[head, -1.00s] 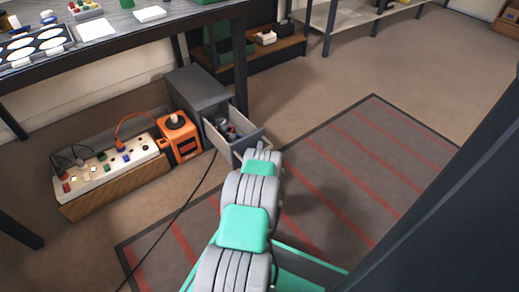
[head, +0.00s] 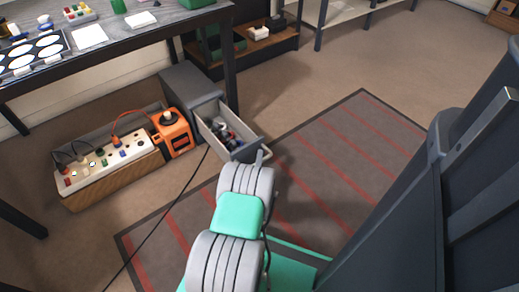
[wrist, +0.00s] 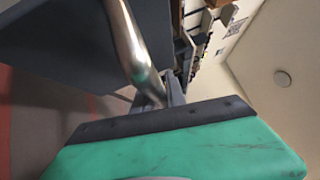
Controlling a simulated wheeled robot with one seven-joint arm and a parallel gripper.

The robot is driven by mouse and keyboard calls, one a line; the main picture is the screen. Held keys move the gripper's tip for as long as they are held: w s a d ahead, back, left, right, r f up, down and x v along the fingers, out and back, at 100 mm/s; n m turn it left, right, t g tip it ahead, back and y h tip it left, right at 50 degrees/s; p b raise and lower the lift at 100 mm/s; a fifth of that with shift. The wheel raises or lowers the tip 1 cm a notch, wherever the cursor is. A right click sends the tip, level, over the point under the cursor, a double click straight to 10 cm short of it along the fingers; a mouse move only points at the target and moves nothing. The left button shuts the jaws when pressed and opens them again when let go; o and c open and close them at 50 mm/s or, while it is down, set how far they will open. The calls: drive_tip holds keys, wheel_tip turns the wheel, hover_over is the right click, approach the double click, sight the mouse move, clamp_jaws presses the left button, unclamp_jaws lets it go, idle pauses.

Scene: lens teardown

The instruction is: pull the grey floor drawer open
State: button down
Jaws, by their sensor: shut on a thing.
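The grey floor drawer (head: 247,150) stands part way out of its grey cabinet (head: 188,88) under the workbench. Small dark, red and blue items lie inside it. My gripper (head: 260,157) is at the drawer's front, mostly hidden behind my arm in the head view. In the wrist view, a shiny metal bar handle (wrist: 127,42) runs across the dark grey drawer front (wrist: 55,40) down to my gripper (wrist: 168,92). The gripper is shut on this handle; the exact contact of the fingers is partly hidden.
An orange device (head: 172,133) and a wooden-sided box with switches (head: 110,165) stand left of the cabinet. A black cable (head: 170,208) crosses the floor. A red-striped grey mat (head: 335,160) lies clear to the right. The workbench (head: 120,45) is above.

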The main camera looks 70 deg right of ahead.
drive_tip(key=shift+s+a+f, duration=0.1)
drive_tip(key=shift+s+a, duration=0.15)
drive_tip(key=shift+a, duration=0.05)
drive_tip(key=c, duration=1.6)
unclamp_jaws()
drive_tip(key=shift+c, duration=0.2)
drive_tip(key=shift+o, duration=1.4)
drive_tip(key=shift+s+d, duration=0.1)
